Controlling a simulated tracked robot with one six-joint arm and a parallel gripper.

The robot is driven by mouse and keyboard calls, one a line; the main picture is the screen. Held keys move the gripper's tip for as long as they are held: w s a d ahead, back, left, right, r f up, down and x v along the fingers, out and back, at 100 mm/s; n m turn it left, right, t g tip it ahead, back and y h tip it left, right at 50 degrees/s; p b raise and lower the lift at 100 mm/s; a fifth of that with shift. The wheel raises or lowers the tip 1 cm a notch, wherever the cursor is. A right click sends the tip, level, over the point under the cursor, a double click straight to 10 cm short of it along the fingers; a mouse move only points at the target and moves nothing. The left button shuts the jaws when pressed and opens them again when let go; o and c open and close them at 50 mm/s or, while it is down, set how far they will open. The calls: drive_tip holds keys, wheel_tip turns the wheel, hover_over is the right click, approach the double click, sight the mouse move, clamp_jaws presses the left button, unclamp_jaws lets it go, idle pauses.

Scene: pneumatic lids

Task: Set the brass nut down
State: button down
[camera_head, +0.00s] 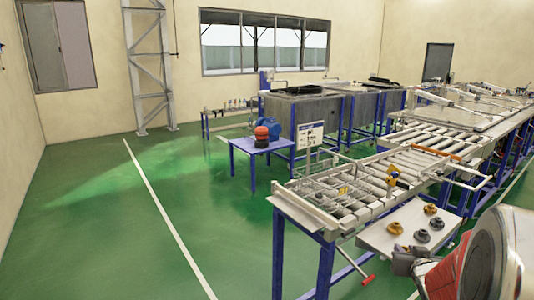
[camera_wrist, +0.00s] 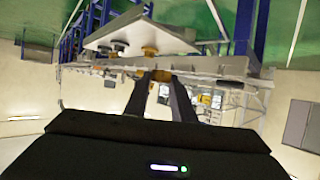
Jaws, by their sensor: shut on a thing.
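My gripper (camera_wrist: 161,82) has its two dark fingers closed on a brass nut (camera_wrist: 161,76), which shows between the fingertips in the wrist view. In the head view my gripper (camera_head: 403,258) is at the front edge of a light grey plate (camera_head: 376,239), low at the right. Another brass piece (camera_wrist: 150,52) is on the plate's edge in the wrist view, just beyond the held nut. The head view shows two brass pieces (camera_head: 395,228) (camera_head: 430,209) and two dark grey pieces (camera_head: 422,236) (camera_head: 436,222) at the plate. The held nut cannot be clearly told apart there.
A roller conveyor (camera_head: 330,196) on blue legs runs behind the plate. A red-tipped handle (camera_head: 368,280) sticks out below it. A small blue table (camera_head: 262,146) with an orange-red and a blue item stands further back. The green floor at left is open. Bare plate shows left of the pieces.

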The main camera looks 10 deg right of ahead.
drive_tip(key=w+a+f+n+y, duration=0.1)
drive_tip(key=w+a+y, duration=0.1)
drive_tip(key=a, duration=1)
drive_tip(key=w+a+f+n+t+y, duration=0.1)
drive_tip(key=w+a, duration=0.4)
drive_tip(key=a, duration=0.7)
drive_tip(key=w+a+f+n+y, duration=0.2)
drive_tip(key=w+a+f+n, duration=0.1)
drive_tip(key=a, duration=0.9)
drive_tip(key=shift+w+a+t+y, duration=0.25)
drive_tip(key=shift+w+t+y, duration=0.05)
drive_tip(key=shift+y, duration=0.1)
drive_tip(key=shift+f, duration=0.1)
drive_tip(key=s+d+f, duration=0.5)
drive_tip(key=d+f, duration=0.1)
drive_tip(key=d, duration=0.1)
drive_tip(key=shift+d+f, duration=0.1)
